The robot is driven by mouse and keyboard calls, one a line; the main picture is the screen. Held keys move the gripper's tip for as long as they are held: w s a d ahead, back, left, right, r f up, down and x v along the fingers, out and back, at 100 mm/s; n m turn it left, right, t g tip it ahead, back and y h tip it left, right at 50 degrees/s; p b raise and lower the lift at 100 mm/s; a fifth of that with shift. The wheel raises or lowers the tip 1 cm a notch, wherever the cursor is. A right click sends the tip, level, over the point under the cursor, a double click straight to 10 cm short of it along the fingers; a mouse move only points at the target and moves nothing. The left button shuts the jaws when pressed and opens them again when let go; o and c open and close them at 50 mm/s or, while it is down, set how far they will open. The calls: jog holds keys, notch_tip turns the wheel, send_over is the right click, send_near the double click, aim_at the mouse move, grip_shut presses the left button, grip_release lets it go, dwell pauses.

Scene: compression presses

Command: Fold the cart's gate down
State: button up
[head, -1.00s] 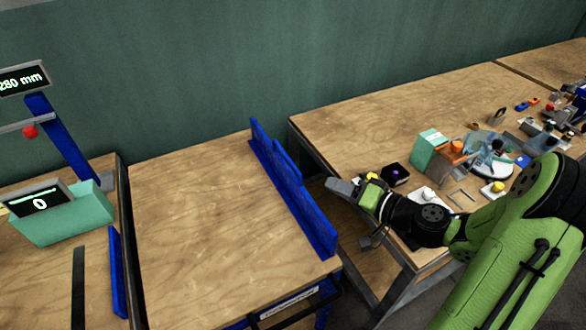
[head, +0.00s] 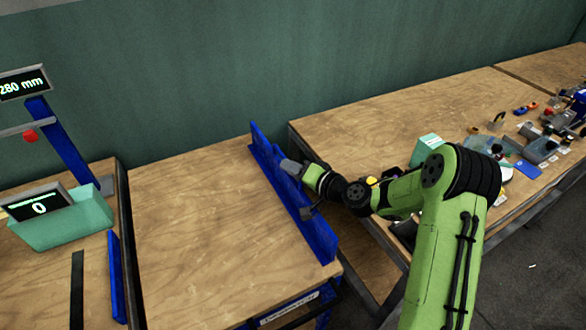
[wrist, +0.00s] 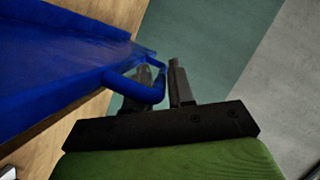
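The cart's gate (head: 318,232) is a blue panel standing upright along the right edge of the wooden cart top (head: 205,215). In the wrist view the blue gate (wrist: 60,70) fills the left side, and its looped handle (wrist: 153,92) reaches between my gripper's fingers. My gripper (head: 291,168) is at the middle of the gate in the head view. In the wrist view my gripper (wrist: 163,82) has one dark finger inside the loop and the other outside it. The fingers stand apart, with a narrow gap showing beside the handle bar.
A workbench (head: 370,115) with several small parts stands right of the cart. On the left are a teal bin (head: 65,222), a display reading 0 (head: 38,207) and a blue post (head: 60,140). The cart top is bare. A green wall (head: 300,60) closes the back.

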jog(key=shift+c, duration=0.4)
grip_shut()
jog(key=shift+s+a, duration=0.1)
